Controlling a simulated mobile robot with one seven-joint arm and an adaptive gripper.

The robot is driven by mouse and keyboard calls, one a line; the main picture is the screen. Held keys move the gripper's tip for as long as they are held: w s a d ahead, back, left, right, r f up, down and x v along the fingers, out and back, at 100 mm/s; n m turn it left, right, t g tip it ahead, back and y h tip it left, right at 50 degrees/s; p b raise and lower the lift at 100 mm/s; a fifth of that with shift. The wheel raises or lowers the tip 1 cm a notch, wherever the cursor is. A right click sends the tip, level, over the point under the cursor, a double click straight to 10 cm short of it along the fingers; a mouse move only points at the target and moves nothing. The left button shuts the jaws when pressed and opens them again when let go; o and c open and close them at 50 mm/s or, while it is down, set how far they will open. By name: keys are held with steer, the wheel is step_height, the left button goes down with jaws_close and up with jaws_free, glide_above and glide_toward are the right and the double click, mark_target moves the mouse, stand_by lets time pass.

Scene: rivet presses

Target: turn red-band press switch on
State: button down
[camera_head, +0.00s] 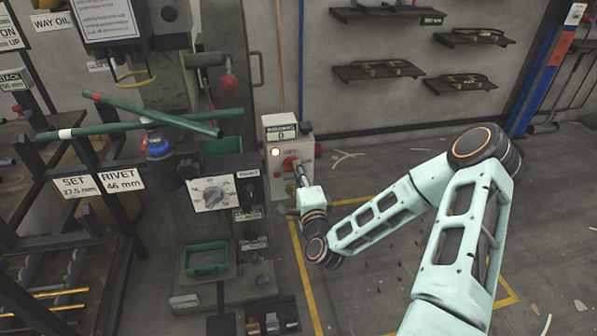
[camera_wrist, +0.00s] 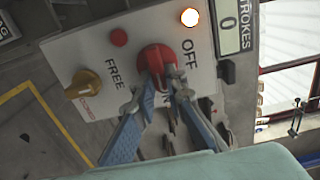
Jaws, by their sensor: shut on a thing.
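A pale control box (camera_head: 302,152) on the press carries a red rotary switch knob (camera_head: 290,163). The knob also shows in the wrist view (camera_wrist: 155,56), between an OFF mark and a partly hidden mark. My gripper (camera_wrist: 162,95) is shut on the knob, one finger on each side; the fingers cover part of the panel. In the head view, my gripper (camera_head: 301,178) reaches the box from the lower right. A lamp (camera_wrist: 190,17) glows above the knob, and the strokes counter (camera_wrist: 229,22) reads 0.
A yellow knob (camera_wrist: 83,84) beside a FREE mark and a red button (camera_wrist: 119,37) sit on the same panel. Another green bar with a white band (camera_head: 100,129) crosses the first. A green bin (camera_head: 206,259) stands on the press base. The floor at right is mostly clear.

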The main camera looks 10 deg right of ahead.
stand_by(0.4)
steer(key=c, duration=2)
jaws_free()
steer(key=shift+o, duration=0.2)
steer(key=s, duration=0.7)
steer(key=shift+s, duration=0.3)
